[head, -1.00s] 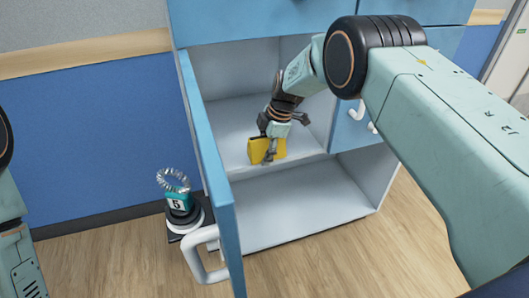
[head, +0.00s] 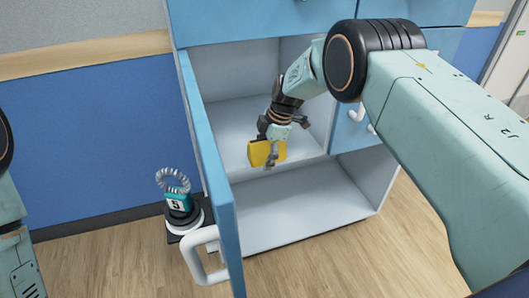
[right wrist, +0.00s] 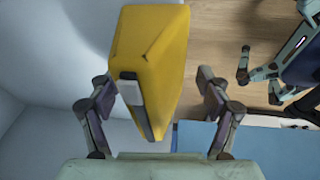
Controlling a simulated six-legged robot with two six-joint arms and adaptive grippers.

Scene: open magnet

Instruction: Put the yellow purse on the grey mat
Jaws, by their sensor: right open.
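The yellow purse (head: 262,153) is at the front of the cabinet's upper compartment, near the shelf edge. My right gripper (head: 271,150) reaches down to it and partly covers it. In the right wrist view the purse (right wrist: 152,60) fills the space between the two fingers of my right gripper (right wrist: 157,84). I cannot make out a grey mat for certain. My left gripper is out of the head view; only part of its arm shows at the left edge.
The blue cabinet door (head: 212,185) stands open on the left, with a white handle (head: 204,258). The lower compartment (head: 290,208) is empty. Left of the door, a teal item marked 5 (head: 179,203) with a ring stands on a round base. Wooden floor lies in front.

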